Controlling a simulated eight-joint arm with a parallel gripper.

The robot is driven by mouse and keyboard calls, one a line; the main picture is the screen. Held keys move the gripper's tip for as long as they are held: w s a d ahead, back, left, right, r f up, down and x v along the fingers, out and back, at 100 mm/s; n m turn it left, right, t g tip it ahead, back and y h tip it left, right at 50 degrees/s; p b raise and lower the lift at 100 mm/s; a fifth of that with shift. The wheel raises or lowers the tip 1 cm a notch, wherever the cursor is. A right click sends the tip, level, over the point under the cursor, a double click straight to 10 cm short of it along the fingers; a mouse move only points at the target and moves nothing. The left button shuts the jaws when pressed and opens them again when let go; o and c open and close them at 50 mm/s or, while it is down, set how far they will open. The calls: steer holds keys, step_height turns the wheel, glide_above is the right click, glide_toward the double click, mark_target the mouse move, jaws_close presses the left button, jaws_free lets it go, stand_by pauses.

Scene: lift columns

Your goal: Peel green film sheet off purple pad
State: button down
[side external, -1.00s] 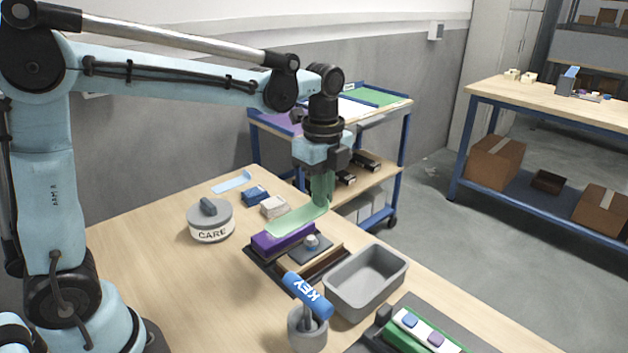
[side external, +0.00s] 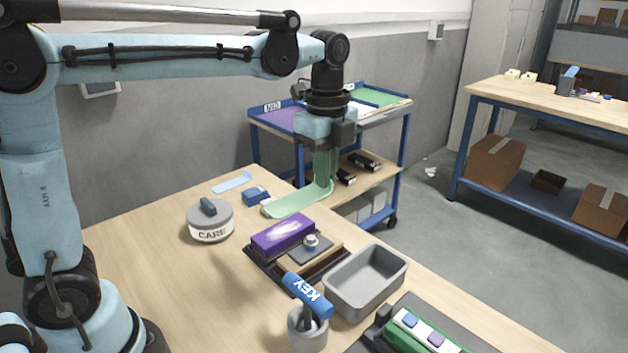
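My gripper (side external: 324,150) points down above the far side of the table. It is shut on the upper end of the green film sheet (side external: 296,203). The translucent film hangs down from the fingers and its lower end curls to the left in the air. The purple pad (side external: 281,236) lies on a dark base on the table, with its top bare and a white patch showing on it. The film appears apart from the pad, above and behind it.
A grey tray (side external: 366,281) and a cup holding a blue KEY handle (side external: 306,295) stand in front of the pad. A round CARE container (side external: 209,220) stands left. A blue block (side external: 256,195) lies behind. A shelf cart (side external: 340,125) stands beyond the table.

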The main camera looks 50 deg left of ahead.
steer(key=shift+r, duration=1.55)
